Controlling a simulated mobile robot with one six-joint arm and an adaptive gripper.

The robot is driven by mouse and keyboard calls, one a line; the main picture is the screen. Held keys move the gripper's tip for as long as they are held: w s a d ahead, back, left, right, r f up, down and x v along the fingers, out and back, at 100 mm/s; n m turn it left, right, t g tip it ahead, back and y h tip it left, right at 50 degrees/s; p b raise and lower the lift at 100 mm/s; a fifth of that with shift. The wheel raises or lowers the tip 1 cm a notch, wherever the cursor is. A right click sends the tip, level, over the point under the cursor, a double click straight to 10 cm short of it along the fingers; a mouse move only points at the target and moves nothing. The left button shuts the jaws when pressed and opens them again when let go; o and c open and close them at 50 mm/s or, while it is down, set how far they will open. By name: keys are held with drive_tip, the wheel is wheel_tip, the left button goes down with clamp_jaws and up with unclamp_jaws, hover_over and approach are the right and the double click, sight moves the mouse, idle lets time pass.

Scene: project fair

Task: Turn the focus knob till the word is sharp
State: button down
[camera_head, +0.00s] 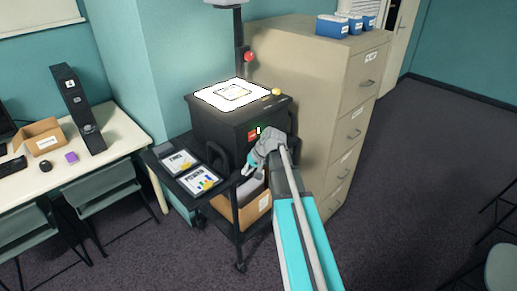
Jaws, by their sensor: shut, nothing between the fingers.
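A black overhead projector (220,130) with a brightly lit top stands on a black cart (185,190). A printed sheet (232,92) lies on the lit top, its text too small to read. A red knob (249,57) sits on the projector's upright post (239,30). A yellow knob (276,92) is at the top's right corner. The projector's head is cut off at the top edge. My gripper (247,168) is shut and empty, low in front of the projector, below and apart from both knobs. No projected word is readable in view.
Two framed sheets (201,180) lie on the cart's side shelf. A white desk (85,150) and chairs are at left. The carpet at right is mostly clear.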

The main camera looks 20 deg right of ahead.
drive_tip(key=s+a+f+n+g+h, duration=0.1)
drive_tip(key=s+a+n+h, duration=0.1)
drive_tip(key=s+a, duration=0.3)
drive_tip(key=s+a+f+n+g+h, duration=0.1)
drive_tip(key=s+a+n+g+h, duration=0.1)
drive_tip(key=s+a, duration=0.4)
drive_tip(key=s+h, duration=0.1)
drive_tip(key=s, duration=0.4)
drive_tip(key=shift+a+f+g, duration=0.25)
drive_tip(key=shift+f+g, duration=0.05)
drive_tip(key=shift+f, duration=0.05)
drive_tip(key=c, duration=1.4)
unclamp_jaws()
